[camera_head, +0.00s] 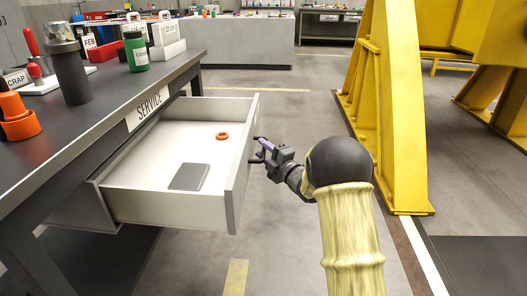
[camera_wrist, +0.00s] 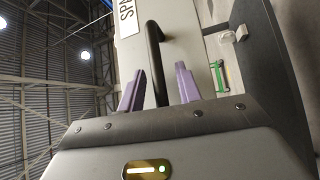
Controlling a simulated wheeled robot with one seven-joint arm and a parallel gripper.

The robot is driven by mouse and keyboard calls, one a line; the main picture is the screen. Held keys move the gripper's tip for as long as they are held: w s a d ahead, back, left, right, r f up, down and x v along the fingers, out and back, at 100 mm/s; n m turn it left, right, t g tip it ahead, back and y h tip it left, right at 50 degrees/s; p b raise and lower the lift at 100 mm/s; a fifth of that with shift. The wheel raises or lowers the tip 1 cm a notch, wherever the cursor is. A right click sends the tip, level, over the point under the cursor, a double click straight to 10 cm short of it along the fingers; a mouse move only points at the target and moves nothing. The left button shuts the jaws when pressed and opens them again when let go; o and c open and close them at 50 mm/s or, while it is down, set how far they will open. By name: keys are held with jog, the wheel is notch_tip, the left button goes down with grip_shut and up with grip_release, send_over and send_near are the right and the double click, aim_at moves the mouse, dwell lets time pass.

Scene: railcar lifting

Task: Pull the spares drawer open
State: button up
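The spares drawer (camera_head: 150,205) is pulled well out from under the grey workbench in the head view. Its front panel (camera_head: 240,170) faces right. An orange ring (camera_head: 222,136) and a flat grey block (camera_head: 189,177) lie inside it. My gripper (camera_head: 262,150) is just right of the drawer front. In the wrist view, the dark bar handle (camera_wrist: 155,60) stands between my two purple fingers (camera_wrist: 160,88), with a gap on both sides. My gripper is open around the handle. A partly cut-off label reading "SPA" (camera_wrist: 128,18) is beside it.
A yellow steel stand (camera_head: 388,110) rises to the right of my arm. The floor between bench and stand is clear.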

jog(key=p+v, duration=0.4)
jog(key=v, duration=1.3)
jog(key=shift+s, duration=0.15)
jog(key=shift+r+p, duration=0.1)
jog(key=shift+p, duration=0.2)
